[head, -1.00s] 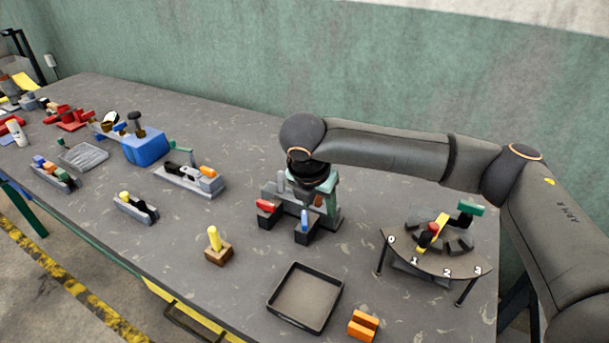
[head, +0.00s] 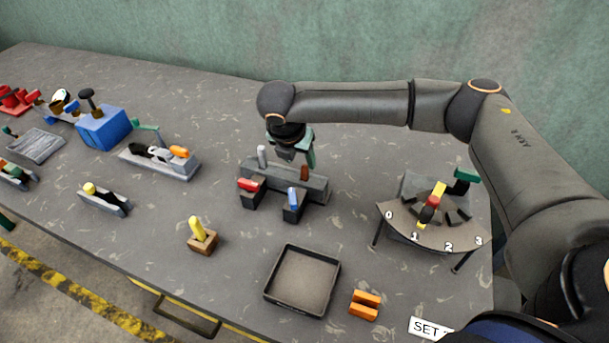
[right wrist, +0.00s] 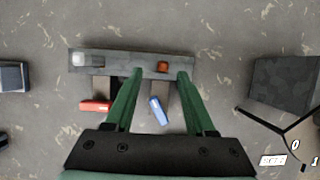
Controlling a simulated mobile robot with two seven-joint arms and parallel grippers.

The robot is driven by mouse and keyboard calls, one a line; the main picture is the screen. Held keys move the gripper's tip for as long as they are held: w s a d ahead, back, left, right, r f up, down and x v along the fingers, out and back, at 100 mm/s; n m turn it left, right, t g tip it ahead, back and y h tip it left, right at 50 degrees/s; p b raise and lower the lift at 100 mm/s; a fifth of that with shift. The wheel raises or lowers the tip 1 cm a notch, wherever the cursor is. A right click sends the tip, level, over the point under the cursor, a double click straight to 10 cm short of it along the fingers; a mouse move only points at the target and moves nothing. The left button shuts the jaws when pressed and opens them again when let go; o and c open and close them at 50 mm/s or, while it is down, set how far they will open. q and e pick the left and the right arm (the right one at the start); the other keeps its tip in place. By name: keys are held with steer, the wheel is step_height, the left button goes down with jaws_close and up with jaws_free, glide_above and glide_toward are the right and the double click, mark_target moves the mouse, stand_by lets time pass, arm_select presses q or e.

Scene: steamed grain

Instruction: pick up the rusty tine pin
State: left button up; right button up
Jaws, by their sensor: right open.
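The rusty tine pin (head: 304,172) is a short brown-orange peg standing at the right end of a grey block (head: 262,174). In the right wrist view the pin (right wrist: 163,67) shows from above, between the tips of my green fingers. My right gripper (head: 293,156) is open and empty, pointing down above the block, apart from the pin. It also shows in the right wrist view (right wrist: 160,74). A pale grey pin (head: 262,156) stands at the block's left end. My left gripper is out of view.
Red (head: 248,184) and blue (head: 293,198) handled parts sit just in front of the block. An empty dark tray (head: 302,281) and an orange holder (head: 364,305) lie nearer. A numbered dial stand (head: 425,232) is to the right.

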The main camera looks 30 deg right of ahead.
mark_target(303, 167)
steer(key=x, duration=0.5)
steer(key=shift+s+d+f+p, duration=0.1)
steer(key=shift+s+f+p, duration=0.15)
steer(key=shift+p, duration=0.1)
steer(key=shift+r, duration=0.1)
jaws_close()
